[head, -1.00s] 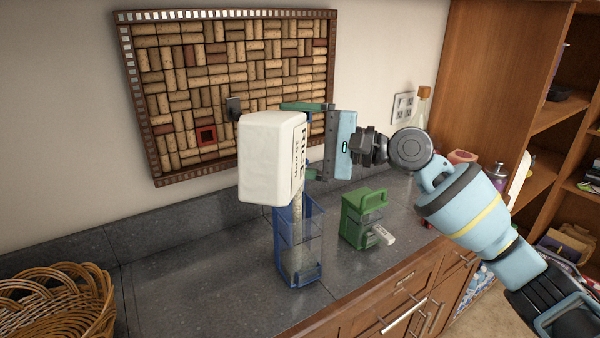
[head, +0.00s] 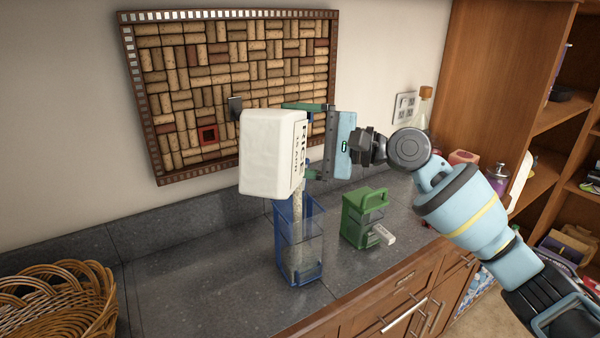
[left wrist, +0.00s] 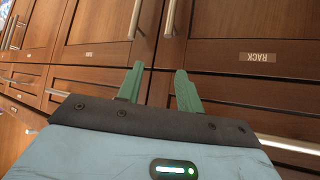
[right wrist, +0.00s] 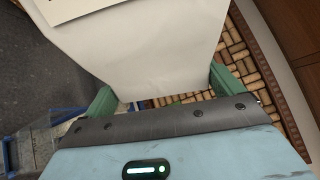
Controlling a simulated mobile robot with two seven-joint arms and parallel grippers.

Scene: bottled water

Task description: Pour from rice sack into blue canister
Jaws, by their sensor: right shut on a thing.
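The white rice sack (head: 270,152) is held in the air by my right gripper (head: 312,140), which is shut on it. In the right wrist view the sack (right wrist: 140,45) fills the space between the green fingers. The blue canister (head: 299,250) stands upright on the counter below the sack. It is see-through, and a stream of rice runs from the sack down into it. Pale rice lies in its lower part. My left gripper (left wrist: 155,85) shows only in the left wrist view, with its fingers apart and nothing between them, in front of wooden cabinet doors.
A green canister (head: 358,222) stands right of the blue one, with a small white object (head: 384,235) beside it. A wicker basket (head: 60,305) is at the lower left. A corkboard (head: 230,85) hangs behind. The grey counter (head: 190,285) between basket and canister is clear.

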